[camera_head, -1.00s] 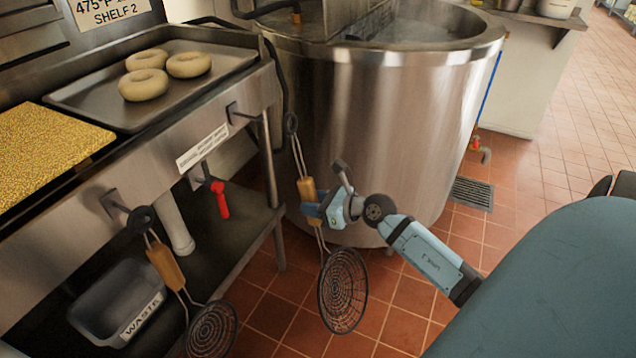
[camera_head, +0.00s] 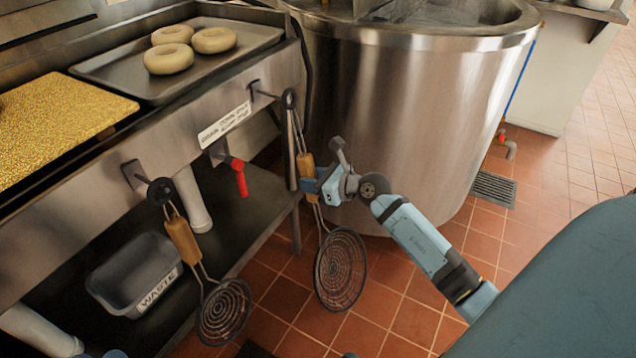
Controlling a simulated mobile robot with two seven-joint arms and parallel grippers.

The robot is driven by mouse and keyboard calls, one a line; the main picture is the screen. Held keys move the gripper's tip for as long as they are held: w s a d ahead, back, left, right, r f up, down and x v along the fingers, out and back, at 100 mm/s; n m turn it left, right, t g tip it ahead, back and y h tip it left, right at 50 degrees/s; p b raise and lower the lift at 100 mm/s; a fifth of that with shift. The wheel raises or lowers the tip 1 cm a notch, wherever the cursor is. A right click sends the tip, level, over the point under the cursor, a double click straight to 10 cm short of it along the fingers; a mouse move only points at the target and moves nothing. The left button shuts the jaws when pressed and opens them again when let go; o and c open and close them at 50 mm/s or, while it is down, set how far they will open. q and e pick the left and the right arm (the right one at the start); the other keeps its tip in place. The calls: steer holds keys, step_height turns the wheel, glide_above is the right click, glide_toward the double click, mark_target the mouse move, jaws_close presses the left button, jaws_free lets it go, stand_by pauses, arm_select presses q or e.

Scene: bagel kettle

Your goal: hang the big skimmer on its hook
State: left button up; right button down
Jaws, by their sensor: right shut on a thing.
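The big skimmer has a wooden handle (camera_head: 306,165), a black ring (camera_head: 289,98) at its top and a round wire basket (camera_head: 340,268) below. My right gripper (camera_head: 318,185) is shut on its handle, and the skimmer hangs nearly upright in front of the kettle. Its ring is level with the right hook (camera_head: 262,91) and at its tip; I cannot tell whether the hook goes through it. A second skimmer (camera_head: 182,240) hangs by its ring from the left hook (camera_head: 135,175), slightly tilted.
The steel kettle (camera_head: 420,110) stands close behind the held skimmer. A tray (camera_head: 110,72) with three bagels lies on the counter, left. Under it are a red-handled valve (camera_head: 239,178) and a waste bin (camera_head: 135,272). Tiled floor is open at the right.

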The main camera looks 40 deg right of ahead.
steer(key=shift+w+a, duration=0.2)
steer(key=shift+w, duration=0.3)
steer(key=shift+w+a, duration=0.1)
steer(key=shift+w, duration=0.1)
steer(key=shift+w+a+f, duration=0.1)
steer(key=shift+w+f, duration=0.1)
steer(key=shift+w, duration=0.1)
steer(key=shift+w+f, duration=0.1)
steer(key=shift+f, duration=0.05)
steer(key=c, duration=0.7)
jaws_free()
steer(key=shift+c, duration=0.2)
steer(key=shift+f, duration=0.1)
